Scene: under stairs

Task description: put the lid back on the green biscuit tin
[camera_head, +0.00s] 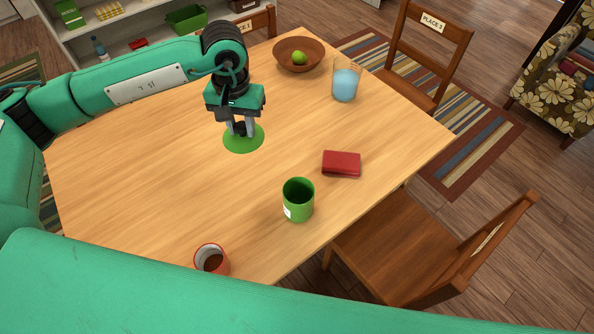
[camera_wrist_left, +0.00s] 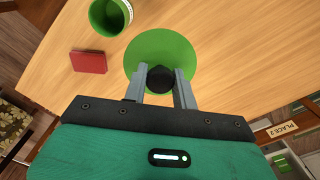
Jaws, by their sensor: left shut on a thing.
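The green biscuit tin (camera_head: 298,203) stands upright and open-topped near the table's right front edge; it also shows at the top of the left wrist view (camera_wrist_left: 107,14). The round green lid (camera_head: 243,141) has a dark knob (camera_wrist_left: 160,79). My left gripper (camera_head: 241,129) is shut on the knob, with the lid below its fingers. The lid is behind and to the left of the tin in the head view, apart from it. I cannot tell whether the lid touches the table. My right gripper is not in view.
A red book or box (camera_head: 341,164) lies just behind the tin. A blue-filled glass (camera_head: 345,84) and a brown bowl (camera_head: 290,49) with a green fruit stand at the back. A red mug (camera_head: 211,260) is at the front. The table's left middle (camera_head: 140,185) is bare.

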